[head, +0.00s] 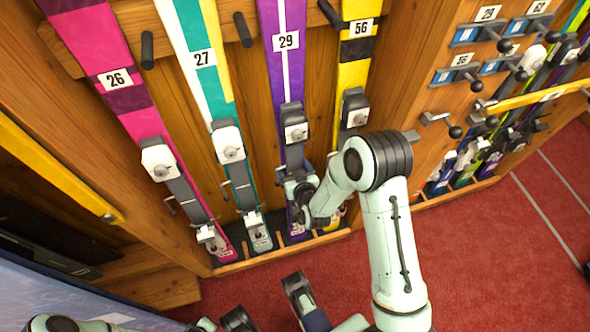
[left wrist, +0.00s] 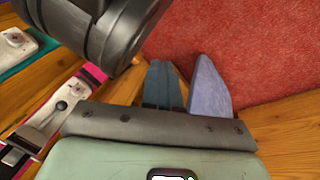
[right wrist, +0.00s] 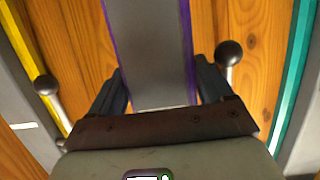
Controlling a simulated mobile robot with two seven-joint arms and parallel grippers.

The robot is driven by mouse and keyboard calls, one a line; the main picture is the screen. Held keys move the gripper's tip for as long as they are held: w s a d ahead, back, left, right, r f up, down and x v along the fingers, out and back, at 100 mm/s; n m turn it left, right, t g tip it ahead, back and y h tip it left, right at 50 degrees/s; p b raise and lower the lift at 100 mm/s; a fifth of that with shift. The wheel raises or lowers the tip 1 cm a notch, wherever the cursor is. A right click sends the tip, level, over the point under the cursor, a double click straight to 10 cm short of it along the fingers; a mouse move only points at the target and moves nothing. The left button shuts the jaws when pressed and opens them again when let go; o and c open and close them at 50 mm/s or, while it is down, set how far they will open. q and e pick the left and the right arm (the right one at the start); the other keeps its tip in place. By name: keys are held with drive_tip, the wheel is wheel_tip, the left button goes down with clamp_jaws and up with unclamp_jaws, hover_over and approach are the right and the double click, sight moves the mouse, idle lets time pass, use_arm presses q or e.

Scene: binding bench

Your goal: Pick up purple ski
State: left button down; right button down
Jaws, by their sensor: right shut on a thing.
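The purple ski (head: 273,62), with a white stripe and a 29 label, stands upright in the wall rack between the teal-and-white ski and the yellow ski. My right gripper (head: 302,190) is at its lower part, below the front binding. In the right wrist view the fingers (right wrist: 161,85) are shut across the purple-edged grey ski (right wrist: 148,45), one on each side. My arm hides part of the ski's lower end.
The pink ski 26 (head: 88,35), teal ski 27 (head: 188,30) and yellow ski 56 (head: 357,55) stand beside it. Dark rack pegs (head: 243,30) stick out between skis. A wooden ledge (head: 275,256) runs under the tails. Red carpet (head: 480,270) is clear at right.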

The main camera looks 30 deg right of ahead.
sight(295, 158)
use_arm(q)
drive_tip(key=shift+r, duration=0.1)
use_arm(e)
drive_tip(key=shift+w+r, duration=0.1)
drive_tip(key=shift+r, duration=0.15)
